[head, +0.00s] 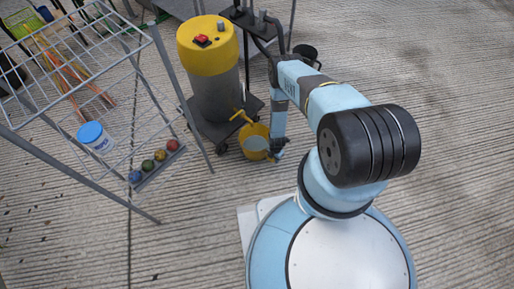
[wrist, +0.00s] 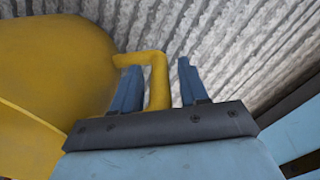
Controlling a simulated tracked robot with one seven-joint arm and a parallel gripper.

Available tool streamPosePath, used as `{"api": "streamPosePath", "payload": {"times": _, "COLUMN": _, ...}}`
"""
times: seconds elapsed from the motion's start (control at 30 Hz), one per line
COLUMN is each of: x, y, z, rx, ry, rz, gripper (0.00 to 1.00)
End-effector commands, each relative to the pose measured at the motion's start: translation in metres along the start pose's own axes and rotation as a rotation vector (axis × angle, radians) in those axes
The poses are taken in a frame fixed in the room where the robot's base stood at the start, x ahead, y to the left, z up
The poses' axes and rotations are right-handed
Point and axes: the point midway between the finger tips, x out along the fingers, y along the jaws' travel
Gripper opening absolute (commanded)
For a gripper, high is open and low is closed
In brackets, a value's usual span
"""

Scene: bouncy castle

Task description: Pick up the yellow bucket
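The yellow bucket (head: 253,131) stands on the ridged grey floor, just right of the wheeled base of a yellow-topped machine. Its inside looks greyish in the head view. In the wrist view the bucket (wrist: 50,60) fills the left side, and its yellow handle (wrist: 158,85) juts out to the right. My gripper (head: 277,152) is low at the bucket's right side. In the wrist view its two blue fingers (wrist: 160,88) are spread, with the handle's upright bar between them. A gap shows between the bar and the right finger.
The yellow and grey machine (head: 213,85) stands close behind and left of the bucket. A wire rack (head: 95,75) stands at left, with a blue-lidded tub (head: 95,138) and several coloured balls (head: 155,163) low on it. A dark bucket (head: 306,53) is behind my arm. Floor at right is clear.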

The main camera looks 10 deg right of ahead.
Motion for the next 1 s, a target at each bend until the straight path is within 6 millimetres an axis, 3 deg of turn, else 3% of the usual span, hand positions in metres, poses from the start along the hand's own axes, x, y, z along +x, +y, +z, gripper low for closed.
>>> {"api": "streamPosePath", "payload": {"times": 0.07, "x": -0.0001, "y": 0.0, "z": 0.0, "rx": 0.0, "ry": 0.0, "rz": 0.0, "gripper": 0.36}}
{"api": "streamPosePath", "payload": {"times": 0.43, "x": -0.0002, "y": 0.0001, "z": 0.0, "rx": 0.0, "ry": 0.0, "rz": 0.0, "gripper": 0.0}}
{"api": "streamPosePath", "payload": {"times": 1.0, "x": -0.0003, "y": 0.0004, "z": 0.0002, "rx": 0.0, "ry": 0.0, "rz": 0.0, "gripper": 0.0}}
